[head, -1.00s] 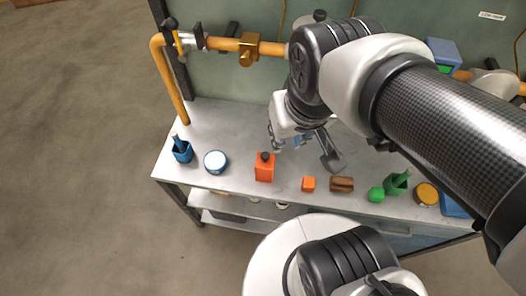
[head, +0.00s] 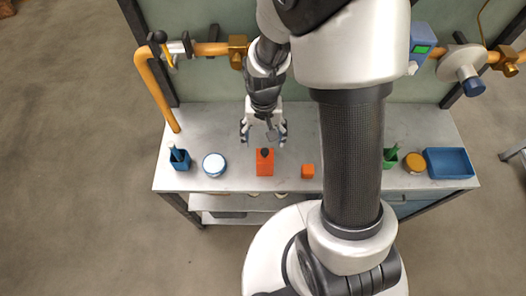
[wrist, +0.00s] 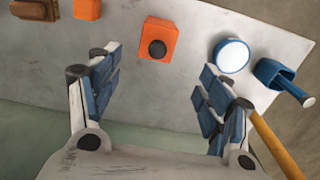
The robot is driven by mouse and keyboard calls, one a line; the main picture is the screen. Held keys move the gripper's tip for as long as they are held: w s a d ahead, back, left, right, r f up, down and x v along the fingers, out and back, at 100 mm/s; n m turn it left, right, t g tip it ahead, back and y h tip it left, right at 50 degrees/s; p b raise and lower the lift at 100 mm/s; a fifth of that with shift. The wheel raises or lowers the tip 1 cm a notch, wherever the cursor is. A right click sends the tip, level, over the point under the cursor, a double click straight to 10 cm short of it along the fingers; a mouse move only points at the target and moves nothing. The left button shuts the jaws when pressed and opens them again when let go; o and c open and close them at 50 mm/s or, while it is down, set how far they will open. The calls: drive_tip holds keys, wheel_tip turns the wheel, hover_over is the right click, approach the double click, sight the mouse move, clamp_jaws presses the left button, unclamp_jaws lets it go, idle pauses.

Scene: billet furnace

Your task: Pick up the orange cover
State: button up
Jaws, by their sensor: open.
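The orange cover (head: 265,168) is a block with a black knob on top. It stands upright near the front edge of the workbench, left of the small orange cube. In the wrist view the orange cover (wrist: 157,42) shows beyond the fingers, its black knob facing the camera, between the two fingertips. My gripper (head: 264,139) is open and empty, above the bench just behind the cover in the head view. Its two blue-padded fingers (wrist: 158,72) are spread wide in the wrist view, and nothing is between them.
The workbench (head: 210,130) also holds a blue holder (head: 180,160), a white-topped round tin (head: 214,165), the orange cube (head: 308,171), a yellow-topped tin (head: 414,162) and a blue tray (head: 449,163). A yellow pipe (head: 159,90) rises at the left. My arm hides part of the bench.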

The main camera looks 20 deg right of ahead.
sight(263, 150)
wheel_tip(263, 150, down, 9)
drive_tip(key=b, duration=0.2)
drive_tip(key=shift+b, duration=0.35)
drive_tip(key=f, duration=0.1)
drive_tip(key=f+b, duration=0.1)
drive_tip(key=f, duration=0.1)
drive_tip(key=f+b, duration=0.1)
drive_tip(key=shift+s+d+f, duration=0.2)
drive_tip(key=shift+s+f, duration=0.05)
drive_tip(key=shift+w+f, duration=0.1)
drive_tip(key=shift+f, duration=0.3)
drive_tip(key=shift+r, duration=0.1)
drive_tip(key=shift+c, duration=0.2)
drive_tip(key=c, duration=1.2)
